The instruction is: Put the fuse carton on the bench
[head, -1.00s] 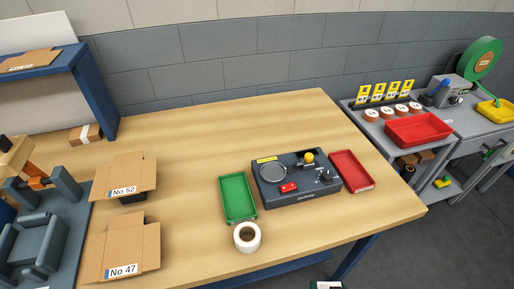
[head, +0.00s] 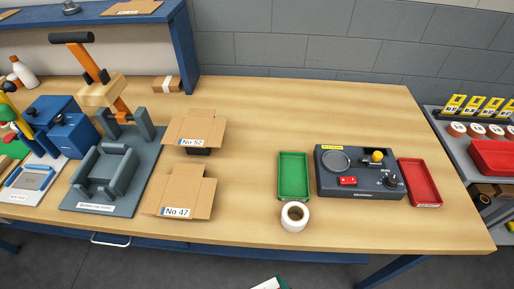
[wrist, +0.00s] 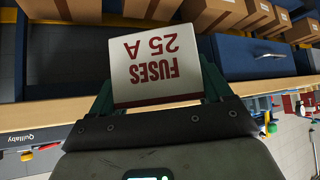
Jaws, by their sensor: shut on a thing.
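The fuse carton (wrist: 150,62) is a white box with dark red "FUSES 25 A" lettering, upside down in the wrist view. My gripper (wrist: 160,92) is shut on it, with a green finger on each side. In the head view a small white and green piece (head: 270,284) shows at the bottom edge, apparently the held carton and a finger, in front of the bench. The bench (head: 345,232) has a light wood top and carries several things.
On the bench stand a grey press (head: 108,172), open cartons No 52 (head: 195,130) and No 47 (head: 180,190), a green tray (head: 293,175), a tape roll (head: 295,216), a control box (head: 335,185) and a red tray (head: 418,182). The bench's back middle is clear.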

